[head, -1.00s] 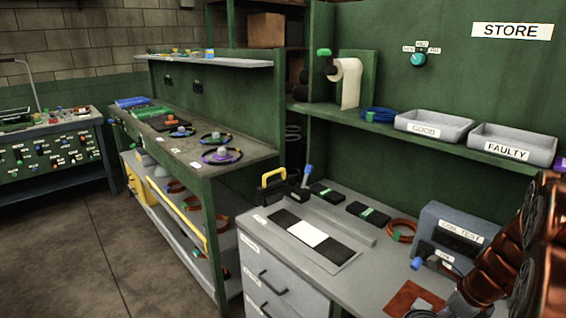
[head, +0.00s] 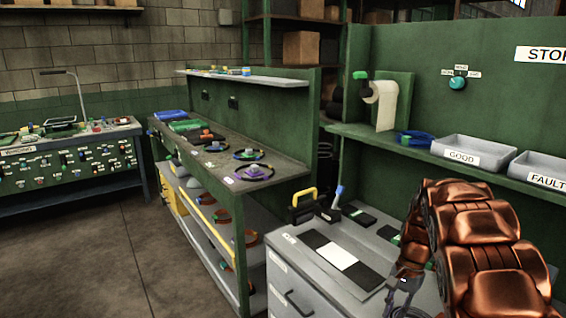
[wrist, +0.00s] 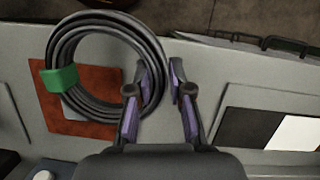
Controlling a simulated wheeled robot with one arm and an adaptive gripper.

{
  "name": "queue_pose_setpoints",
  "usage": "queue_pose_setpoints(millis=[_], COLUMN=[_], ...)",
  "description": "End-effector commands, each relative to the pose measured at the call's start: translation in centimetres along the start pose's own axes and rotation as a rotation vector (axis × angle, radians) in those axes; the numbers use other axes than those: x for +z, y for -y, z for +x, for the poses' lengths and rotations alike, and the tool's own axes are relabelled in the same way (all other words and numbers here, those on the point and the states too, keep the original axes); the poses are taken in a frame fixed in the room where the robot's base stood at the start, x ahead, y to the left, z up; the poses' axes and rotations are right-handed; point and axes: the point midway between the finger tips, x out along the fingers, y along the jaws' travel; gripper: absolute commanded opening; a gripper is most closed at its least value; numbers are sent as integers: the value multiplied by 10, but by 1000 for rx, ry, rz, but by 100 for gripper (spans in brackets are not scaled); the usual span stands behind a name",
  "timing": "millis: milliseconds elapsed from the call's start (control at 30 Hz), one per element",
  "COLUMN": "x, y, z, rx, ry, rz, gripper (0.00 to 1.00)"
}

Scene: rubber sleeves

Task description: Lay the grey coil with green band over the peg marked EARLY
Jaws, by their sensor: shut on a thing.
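The grey coil (wrist: 72,50) with its green band (wrist: 60,79) fills the left of the wrist view. My gripper (wrist: 159,92) is shut on the coil's right side, with a finger on either side of the strands. The coil hangs out to the left of the fingers, above the grey bench top and a reddish-brown mat (wrist: 82,95). In the head view my gripper (head: 402,290) shows only in part at the bottom, beside my copper-coloured arm, and I cannot make out the coil there. I cannot read EARLY on any label, so I cannot tell which peg it is.
A workbench (head: 285,172) with several coils on its top and shelves stands at the middle. A green panel (head: 85,165) with many small labelled fittings is at the far left. GOOD (head: 470,152) and FAULTY (head: 545,172) trays sit on the right shelf. The floor (head: 110,250) at left is clear.

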Motion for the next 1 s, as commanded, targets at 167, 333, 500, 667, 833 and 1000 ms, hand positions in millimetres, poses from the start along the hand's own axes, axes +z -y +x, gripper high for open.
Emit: queue_pose_setpoints(millis=[167,333,500,667,833,1000], x=[18,34,42,43,40,22], y=[50,82,96,98,93,61], z=[11,21,27,27,25,14], rx=[116,193,231,237,230,186], ry=[-1,-3,-2,-3,-6,-15], rz=[-368,-618,-740,-763,-743,-608], gripper=[0,0,0,0,0,0])
